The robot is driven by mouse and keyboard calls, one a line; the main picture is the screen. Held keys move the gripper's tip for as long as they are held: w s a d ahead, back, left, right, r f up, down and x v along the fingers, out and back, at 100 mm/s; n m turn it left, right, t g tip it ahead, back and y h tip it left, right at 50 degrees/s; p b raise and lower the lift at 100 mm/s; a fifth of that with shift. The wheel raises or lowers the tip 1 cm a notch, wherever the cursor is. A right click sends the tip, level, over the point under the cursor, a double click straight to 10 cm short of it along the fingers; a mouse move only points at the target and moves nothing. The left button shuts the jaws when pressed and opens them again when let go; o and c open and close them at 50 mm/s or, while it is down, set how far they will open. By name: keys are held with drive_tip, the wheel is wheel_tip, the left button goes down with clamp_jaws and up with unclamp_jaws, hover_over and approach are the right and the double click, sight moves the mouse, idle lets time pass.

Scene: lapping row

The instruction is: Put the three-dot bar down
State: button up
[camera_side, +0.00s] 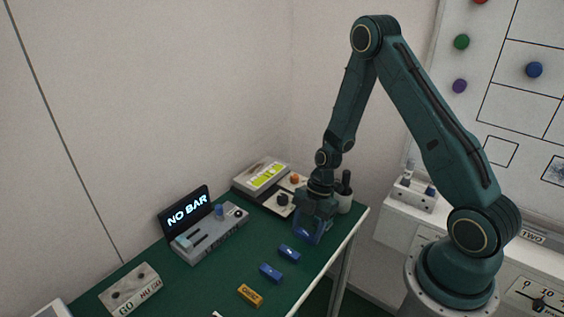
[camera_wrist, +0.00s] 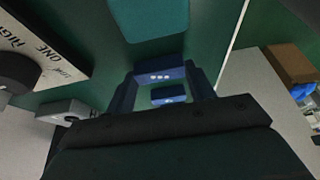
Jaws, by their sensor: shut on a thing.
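The blue three-dot bar (camera_wrist: 160,76) spans the space between my gripper's two fingers (camera_wrist: 163,90) in the wrist view, its white dots facing the camera. My gripper (camera_side: 308,236) is shut on it, low over the green table near its right end in the side view. The bar is hard to tell from the blue fingers there. Another blue bar (camera_side: 289,253) lies on the table just in front of the gripper. A blue bar with a pale mark also shows between the fingers in the wrist view (camera_wrist: 168,96); I cannot tell which one it is.
A second blue bar (camera_side: 270,272) and a yellow bar (camera_side: 250,294) lie in a row toward the front. A grey device (camera_side: 210,236) with a "NO BAR" display (camera_side: 187,211) stands behind. A GO/NO GO block (camera_side: 131,290) is at left. The green table (camera_side: 330,243) has a nearby right edge.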

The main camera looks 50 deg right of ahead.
drive_tip(key=o, duration=1)
drive_tip(key=v, duration=1.2)
drive_tip(key=shift+r, duration=0.1)
